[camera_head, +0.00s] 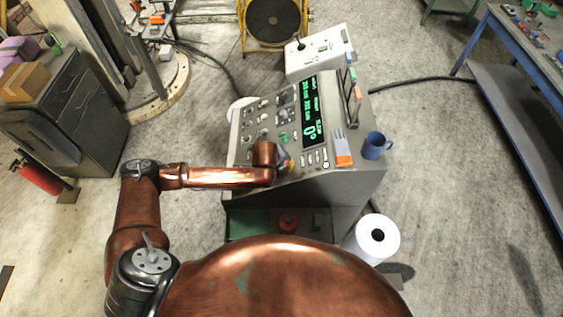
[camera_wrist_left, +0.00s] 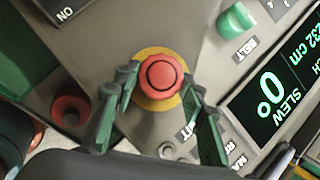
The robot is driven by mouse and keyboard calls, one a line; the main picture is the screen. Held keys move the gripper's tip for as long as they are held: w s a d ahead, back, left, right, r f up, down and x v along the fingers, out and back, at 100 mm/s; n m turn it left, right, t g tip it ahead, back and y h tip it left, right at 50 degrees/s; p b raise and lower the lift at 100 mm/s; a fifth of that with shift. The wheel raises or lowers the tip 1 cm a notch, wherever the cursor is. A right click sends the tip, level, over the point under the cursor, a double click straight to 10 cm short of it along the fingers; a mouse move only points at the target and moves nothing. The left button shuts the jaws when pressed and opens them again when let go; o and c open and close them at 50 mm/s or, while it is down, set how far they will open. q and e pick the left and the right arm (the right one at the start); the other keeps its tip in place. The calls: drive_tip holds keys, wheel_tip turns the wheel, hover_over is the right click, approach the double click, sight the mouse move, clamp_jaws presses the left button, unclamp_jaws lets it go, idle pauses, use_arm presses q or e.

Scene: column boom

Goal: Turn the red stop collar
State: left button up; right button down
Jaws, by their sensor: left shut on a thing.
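The red stop collar (camera_wrist_left: 162,77) is a round red knob on a yellow ring on the grey console (camera_head: 350,183). In the left wrist view it sits between the two fingers of my left gripper (camera_wrist_left: 162,86), which is shut on it with a fingertip at either side. In the head view my left gripper (camera_head: 283,160) is at the console's front left, and my own arm largely hides the collar. My right gripper is not in view.
A lit green display (camera_head: 313,110) reads slew 0°. A green knob (camera_wrist_left: 237,20) is near the collar. A blue mug (camera_head: 374,146) stands at the console's right edge, beside an orange-and-grey item (camera_head: 343,160). A white roll (camera_head: 377,236) stands lower right.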

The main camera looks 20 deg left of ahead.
use_arm(q)
drive_tip(key=shift+s+f+m, duration=0.1)
drive_tip(key=shift+m, duration=0.4)
drive_tip(key=o, duration=1.2)
drive_tip(key=shift+c, duration=0.2)
drive_tip(key=shift+r, duration=0.25)
drive_tip(key=v, duration=1.1)
drive_tip(key=shift+s+a, duration=0.25)
drive_tip(key=shift+s, duration=0.1)
